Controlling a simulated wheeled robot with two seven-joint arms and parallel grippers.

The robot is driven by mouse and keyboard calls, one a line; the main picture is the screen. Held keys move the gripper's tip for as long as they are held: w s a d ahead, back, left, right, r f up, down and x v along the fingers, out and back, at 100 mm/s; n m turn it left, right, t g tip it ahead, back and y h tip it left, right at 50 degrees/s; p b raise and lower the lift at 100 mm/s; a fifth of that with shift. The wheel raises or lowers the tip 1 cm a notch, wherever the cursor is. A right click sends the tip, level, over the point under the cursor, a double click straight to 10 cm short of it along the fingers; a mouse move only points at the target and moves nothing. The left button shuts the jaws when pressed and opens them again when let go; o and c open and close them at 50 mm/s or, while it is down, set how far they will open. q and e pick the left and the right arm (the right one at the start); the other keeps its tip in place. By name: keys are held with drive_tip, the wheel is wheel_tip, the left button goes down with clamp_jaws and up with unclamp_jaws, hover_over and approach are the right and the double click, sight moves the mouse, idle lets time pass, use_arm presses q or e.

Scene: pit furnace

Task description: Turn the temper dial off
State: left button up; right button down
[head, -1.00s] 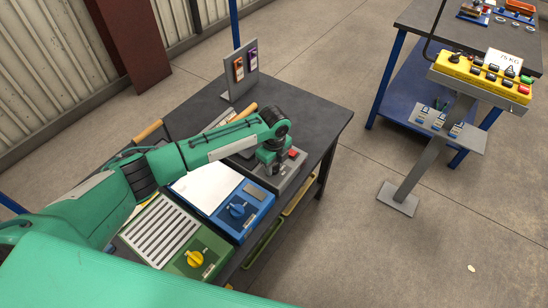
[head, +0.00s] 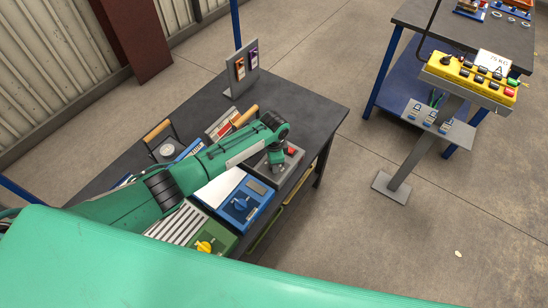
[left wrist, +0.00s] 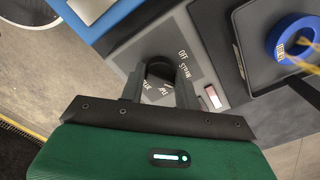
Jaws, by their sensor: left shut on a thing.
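The dark round dial (left wrist: 160,68) on the grey unit sits between the fingers of my left gripper in the left wrist view. My left gripper (left wrist: 159,84) is shut on it; the fingers hide part of it. The plate around it carries printed marks, one reading OFF. In the head view the grey unit (head: 294,174) stands at the table's right side, with a red switch (head: 292,150). There my left gripper (head: 276,166) reaches down onto the unit and hides the dial. My right gripper is not in view.
A blue unit with a blue knob (head: 241,203) and a green unit with a yellow knob (head: 205,246) stand beside it. A grey upright stand (head: 244,72) is at the back. A yellow control box (head: 468,75) on a post stands right, across free floor.

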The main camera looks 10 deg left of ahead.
use_arm(q)
drive_tip(key=n+p, duration=0.1)
drive_tip(key=n, duration=0.1)
drive_tip(key=n+p, duration=0.1)
drive_tip(key=n, duration=0.1)
drive_tip(key=n+p, duration=0.2)
drive_tip(key=shift+r+n, duration=0.25)
drive_tip(key=shift+n, duration=0.05)
drive_tip(key=n+p, duration=0.2)
drive_tip(key=n, duration=0.2)
drive_tip(key=shift+w+f+n, duration=0.1)
drive_tip(key=shift+f+n, duration=0.05)
drive_tip(key=shift+n, duration=0.55)
drive_tip(key=o, duration=0.9)
drive_tip(key=shift+o, duration=0.2)
wheel_tip(320, 180, up, 14)
drive_tip(key=b, duration=0.1)
drive_tip(key=shift+f, duration=0.15)
